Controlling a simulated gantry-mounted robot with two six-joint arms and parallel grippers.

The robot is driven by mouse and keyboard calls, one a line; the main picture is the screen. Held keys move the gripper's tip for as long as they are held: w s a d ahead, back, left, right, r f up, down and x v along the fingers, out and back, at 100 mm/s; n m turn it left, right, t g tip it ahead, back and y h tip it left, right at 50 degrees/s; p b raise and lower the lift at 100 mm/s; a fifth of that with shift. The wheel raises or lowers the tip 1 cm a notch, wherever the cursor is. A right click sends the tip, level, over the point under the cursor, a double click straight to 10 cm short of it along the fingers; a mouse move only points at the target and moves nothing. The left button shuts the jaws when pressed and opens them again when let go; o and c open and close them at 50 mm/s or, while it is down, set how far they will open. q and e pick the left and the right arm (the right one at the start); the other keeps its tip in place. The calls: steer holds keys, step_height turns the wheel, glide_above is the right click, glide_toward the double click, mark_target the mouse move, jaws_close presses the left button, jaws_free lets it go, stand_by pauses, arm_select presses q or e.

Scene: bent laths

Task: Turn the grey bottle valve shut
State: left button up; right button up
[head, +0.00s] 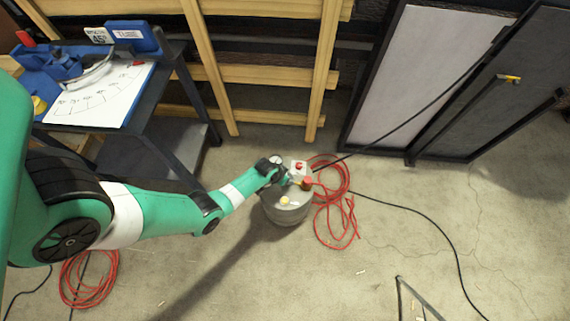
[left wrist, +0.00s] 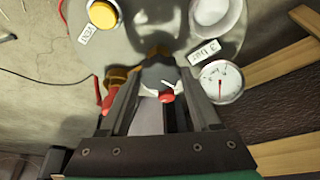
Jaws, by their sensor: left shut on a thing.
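The grey bottle (head: 289,213) stands on the concrete floor near the middle of the head view. My left gripper (head: 283,177) reaches down to its top from the left. In the left wrist view the two fingers of my left gripper (left wrist: 160,84) are closed around a dark grey valve knob (left wrist: 158,73) with a white pointer and a red spot beside it. A dial gauge (left wrist: 219,82), a yellow button (left wrist: 102,14) and a red lever (left wrist: 106,101) sit around the valve. The lower part of the valve is hidden. My right gripper is not in view.
A red hose (head: 340,220) lies coiled right of the bottle, with a black cable beside it. A dark workbench (head: 150,100) with a blue bending tool stands at the left. A wooden rack (head: 265,75) and dark panels are behind. Floor in front is mostly clear.

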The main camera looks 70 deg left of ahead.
arm_select(q)
steer(key=shift+a+m+h, duration=0.1)
steer(key=shift+m+h, duration=0.2)
steer(key=shift+m, duration=0.6)
steer(key=o, duration=1.4)
steer(key=p+v, duration=0.3)
steer(key=v, duration=0.1)
steer(key=p+v, duration=0.6)
steer(key=v, duration=0.1)
steer(key=shift+s+r+p, duration=0.2)
steer(key=shift+s+p, duration=0.15)
